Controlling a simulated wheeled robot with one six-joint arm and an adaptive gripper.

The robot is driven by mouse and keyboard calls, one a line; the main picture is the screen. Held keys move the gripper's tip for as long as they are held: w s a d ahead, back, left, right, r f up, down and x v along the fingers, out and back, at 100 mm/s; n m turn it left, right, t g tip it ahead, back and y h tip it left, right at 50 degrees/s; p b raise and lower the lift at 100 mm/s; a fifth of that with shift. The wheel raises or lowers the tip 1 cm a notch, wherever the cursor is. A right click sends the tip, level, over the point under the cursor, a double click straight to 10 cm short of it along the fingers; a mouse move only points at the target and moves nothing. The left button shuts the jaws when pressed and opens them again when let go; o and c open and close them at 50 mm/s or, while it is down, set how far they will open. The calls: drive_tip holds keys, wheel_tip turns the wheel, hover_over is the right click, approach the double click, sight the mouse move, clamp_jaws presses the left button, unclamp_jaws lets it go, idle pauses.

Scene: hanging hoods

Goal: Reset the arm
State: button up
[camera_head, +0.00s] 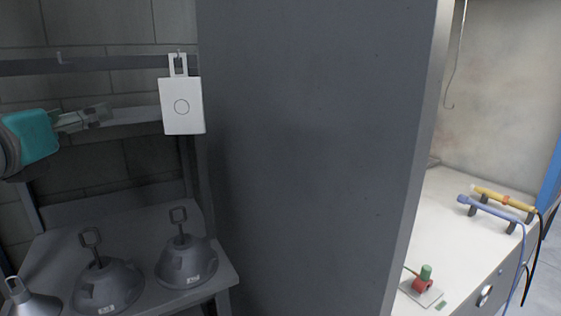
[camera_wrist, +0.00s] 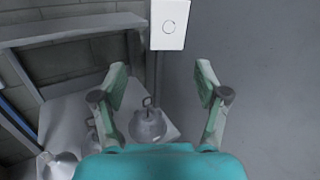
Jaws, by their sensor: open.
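My gripper (camera_head: 108,112) is at the left of the head view, on the end of my teal wrist, reaching toward the right. In the wrist view my gripper (camera_wrist: 160,88) has its two fingers spread wide with nothing between them. A white box (camera_head: 182,106) with a circle on its front hangs by a loop from a hook on the rail. It also shows in the wrist view (camera_wrist: 170,25), beyond the fingertips. My gripper is left of the box and apart from it.
Grey hoods with loop handles, such as this one (camera_head: 186,262), stand on a grey shelf (camera_head: 226,270) below. A large grey panel (camera_head: 315,150) fills the middle. At right, a white worktop (camera_head: 440,220) bears a red valve (camera_head: 422,284) and blue and yellow torches (camera_head: 490,207).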

drive_tip(key=w+d+f+t+h, duration=0.1)
drive_tip(key=w+d+f+h, duration=0.25)
drive_tip(key=d+f, duration=0.5)
drive_tip(key=w+d+f+h, duration=0.2)
drive_tip(key=d+f+h, duration=0.2)
drive_tip(key=d+f, duration=0.4)
drive_tip(key=s+d+f+n+t+h, duration=0.15)
drive_tip(key=s+d+f+n, duration=0.25)
drive_tip(key=d+f, duration=0.5)
drive_tip(key=s+d+f+n+t+h, duration=0.15)
drive_tip(key=s+d+f+n, duration=0.25)
drive_tip(key=d+f, duration=0.45)
drive_tip(key=s+d+f+n+t+y, duration=0.1)
drive_tip(key=s+d+f+n+y, duration=0.45)
drive_tip(key=s+n, duration=0.3)
drive_tip(key=s+d+f+n+y, duration=0.45)
drive_tip(key=s+f+n, duration=0.25)
drive_tip(key=n, duration=0.2)
drive_tip(key=s+d+f+n+g, duration=0.2)
drive_tip(key=s+f+n+g, duration=0.2)
drive_tip(key=s, duration=0.6)
drive_tip(key=s+d+f+n+g, duration=0.2)
drive_tip(key=s+f+n+g, duration=0.2)
drive_tip(key=s, duration=0.7)
drive_tip(key=shift+s+d+f+n+g, duration=0.2)
drive_tip(key=shift+f+n+g, duration=0.1)
drive_tip(key=shift+f+n, duration=0.3)
drive_tip(key=shift+r+y, duration=0.1)
drive_tip(key=shift+y, duration=0.15)
